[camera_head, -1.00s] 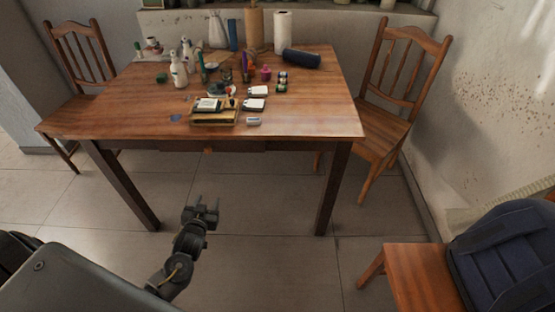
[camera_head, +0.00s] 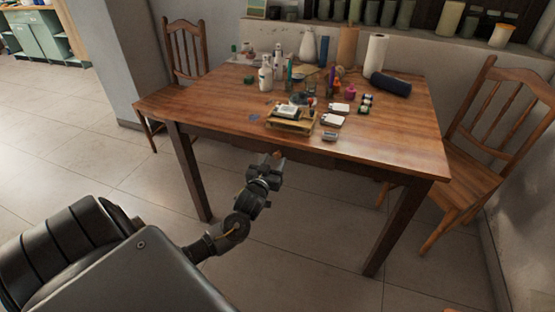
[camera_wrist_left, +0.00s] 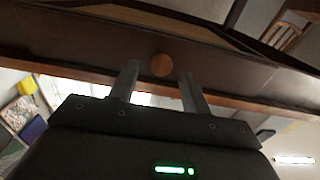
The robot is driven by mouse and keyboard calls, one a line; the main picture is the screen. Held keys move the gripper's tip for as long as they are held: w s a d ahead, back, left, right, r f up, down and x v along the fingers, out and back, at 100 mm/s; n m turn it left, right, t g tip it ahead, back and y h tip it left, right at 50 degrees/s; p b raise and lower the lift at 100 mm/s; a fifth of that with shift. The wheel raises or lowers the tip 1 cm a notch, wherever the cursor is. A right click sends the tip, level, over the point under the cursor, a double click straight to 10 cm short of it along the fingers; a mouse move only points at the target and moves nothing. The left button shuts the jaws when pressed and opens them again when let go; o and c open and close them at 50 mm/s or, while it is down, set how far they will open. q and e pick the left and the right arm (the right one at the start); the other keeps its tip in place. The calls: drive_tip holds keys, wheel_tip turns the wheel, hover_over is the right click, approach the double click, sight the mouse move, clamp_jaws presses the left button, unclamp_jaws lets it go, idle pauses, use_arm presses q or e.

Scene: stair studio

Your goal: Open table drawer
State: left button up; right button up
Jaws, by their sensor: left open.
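The wooden table (camera_head: 395,132) stands in front of me, with its drawer under the near edge of the top. The drawer front (camera_wrist_left: 95,45) spans the left wrist view as a dark brown band. Its round wooden knob (camera_wrist_left: 162,65) shows in that view between and just beyond the two fingers of my left gripper (camera_wrist_left: 157,80). In the head view my left gripper (camera_head: 272,162) is just below the table's near edge, at the knob, and hides part of the drawer. The fingers are apart, one on each side of the knob; I cannot tell whether they touch it. The drawer looks shut. My right gripper is out of view.
Bottles, a paper towel roll (camera_head: 376,52), a dark blue cylinder (camera_head: 391,83) and a small wooden tray (camera_head: 291,127) crowd the tabletop. Chairs stand at the left (camera_head: 187,50) and right (camera_head: 480,170). The tiled floor (camera_head: 290,260) before the table is clear.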

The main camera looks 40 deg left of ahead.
use_arm(q)
drive_tip(key=shift+x, duration=1.3)
drive_tip(key=shift+c, duration=0.5)
